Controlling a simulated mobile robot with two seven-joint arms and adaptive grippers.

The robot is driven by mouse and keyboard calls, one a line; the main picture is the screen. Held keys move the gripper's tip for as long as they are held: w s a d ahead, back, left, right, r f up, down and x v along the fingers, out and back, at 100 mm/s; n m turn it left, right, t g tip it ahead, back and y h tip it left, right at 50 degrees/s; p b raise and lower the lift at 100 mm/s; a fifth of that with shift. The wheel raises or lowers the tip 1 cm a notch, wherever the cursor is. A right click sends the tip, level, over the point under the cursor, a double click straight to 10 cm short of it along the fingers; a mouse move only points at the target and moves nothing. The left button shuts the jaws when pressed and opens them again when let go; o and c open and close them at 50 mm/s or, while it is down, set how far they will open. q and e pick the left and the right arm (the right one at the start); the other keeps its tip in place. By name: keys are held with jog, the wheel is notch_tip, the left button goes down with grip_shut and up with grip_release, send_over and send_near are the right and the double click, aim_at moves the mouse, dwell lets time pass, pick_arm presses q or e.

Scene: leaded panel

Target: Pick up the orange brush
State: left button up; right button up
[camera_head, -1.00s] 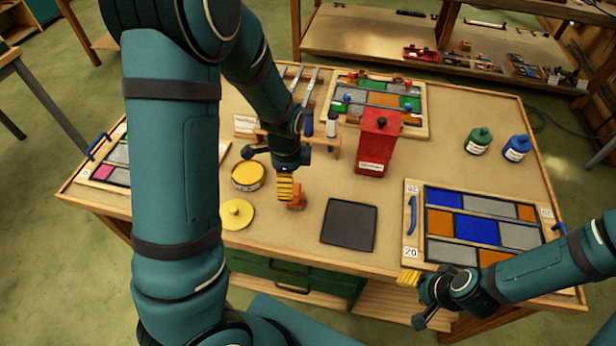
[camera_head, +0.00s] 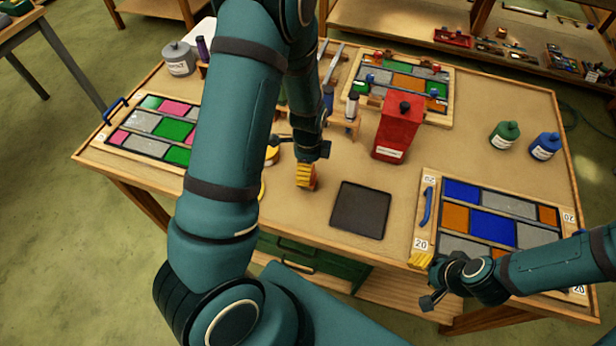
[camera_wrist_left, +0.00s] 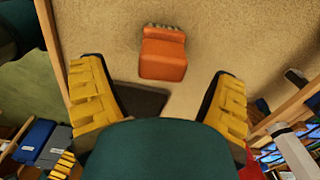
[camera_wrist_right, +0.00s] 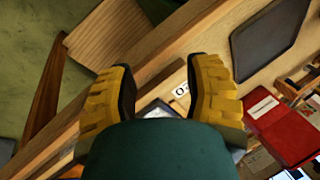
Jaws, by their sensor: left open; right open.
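The orange brush (camera_wrist_left: 163,55) lies on the tabletop in the left wrist view, ahead of and between my left fingers, not touching them. In the head view only a bit of its orange (camera_head: 311,184) shows beside my left gripper (camera_head: 304,177), which hides the rest. My left gripper, also in its wrist view (camera_wrist_left: 160,95), is open and empty, pointing down over the table. My right gripper (camera_head: 420,259) is open at the table's front edge, near the lower left corner of the blue and orange panel; its yellow fingers show apart in the right wrist view (camera_wrist_right: 160,90).
A dark square pad (camera_head: 361,210) lies right of the brush. A red canister (camera_head: 398,128) stands behind the pad. Leaded panels lie at left (camera_head: 150,123), back (camera_head: 440,105) and right (camera_head: 432,248). Green (camera_head: 504,135) and blue (camera_head: 544,147) bottles stand at the right.

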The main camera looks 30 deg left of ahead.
pick_arm(q)
notch_tip(320, 180, down, 4)
jog(key=shift+w+f, duration=0.15)
jog(key=shift+f, duration=0.1)
jog(key=c, duration=1.3)
jog(key=shift+o, duration=0.2)
notch_tip(320, 180, up, 10)
jog(key=shift+r+p, duration=0.1)
jog(key=shift+p, duration=0.25)
